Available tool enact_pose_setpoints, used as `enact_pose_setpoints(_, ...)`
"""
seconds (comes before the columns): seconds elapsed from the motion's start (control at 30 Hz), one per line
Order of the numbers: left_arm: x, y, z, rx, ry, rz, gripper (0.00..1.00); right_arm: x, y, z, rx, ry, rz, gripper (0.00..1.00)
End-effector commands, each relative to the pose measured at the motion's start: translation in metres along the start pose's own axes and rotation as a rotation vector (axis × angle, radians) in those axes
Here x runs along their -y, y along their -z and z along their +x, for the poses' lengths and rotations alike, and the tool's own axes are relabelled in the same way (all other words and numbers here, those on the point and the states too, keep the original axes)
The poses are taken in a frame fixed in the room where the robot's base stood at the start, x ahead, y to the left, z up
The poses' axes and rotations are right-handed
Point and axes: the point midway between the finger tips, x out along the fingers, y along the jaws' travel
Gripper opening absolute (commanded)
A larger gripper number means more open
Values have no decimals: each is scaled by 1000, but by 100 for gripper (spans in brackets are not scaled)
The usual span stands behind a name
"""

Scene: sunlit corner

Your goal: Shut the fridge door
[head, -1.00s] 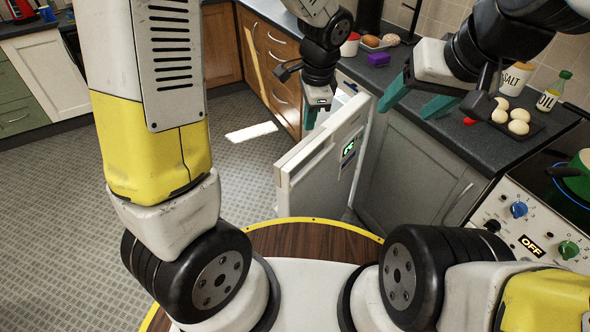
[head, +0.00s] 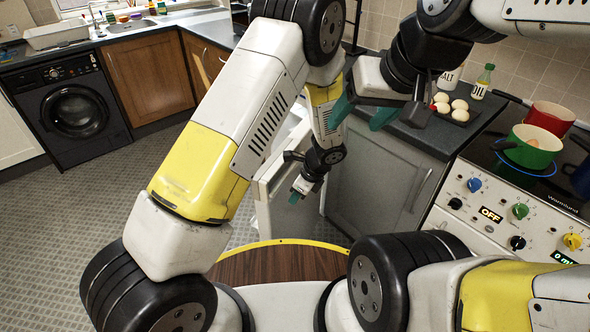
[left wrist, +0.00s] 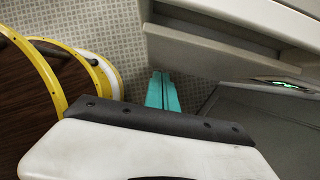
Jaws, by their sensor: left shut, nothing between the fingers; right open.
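The fridge door (head: 278,212) is white and stands open, jutting out from the counter. My left arm hides much of it in the head view. In the left wrist view the door (left wrist: 225,42) fills the upper right, with a small green-lit display. My left gripper (head: 295,196) is shut and empty, pointing down by the door's right side. Its teal fingers (left wrist: 161,91) are close to the door in the wrist view; I cannot tell if they touch it. My right gripper (head: 360,112) is open and empty above the counter.
A grey cabinet (head: 385,185) stands just right of the door. The stove (head: 510,225) is further right, with a green pot (head: 532,150) and a red pot (head: 550,118). Eggs (head: 460,110) lie on the counter. The tiled floor (head: 120,230) at left is clear.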

Motion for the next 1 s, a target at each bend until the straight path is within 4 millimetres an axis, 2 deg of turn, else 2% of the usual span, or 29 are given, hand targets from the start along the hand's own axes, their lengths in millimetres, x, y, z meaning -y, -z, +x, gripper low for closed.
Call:
enact_pose_setpoints(0.03,-1,0,12,2,-4,1,0,0,0,0,0,0,0,62)
enact_pose_setpoints(0.17,-2,0,38,1,-4,1,0,0,0,0,0,0,0,62)
enact_pose_setpoints(0.23,0,-15,40,0,-1,-6,0,0,0,0,0,0,0,62)
enact_pose_setpoints(0.43,0,-33,47,0,0,-3,0,0,0,0,0,0,0,62)
enact_pose_setpoints(1.0,0,-40,49,0,1,2,0,0,0,0,0,0,0,62)
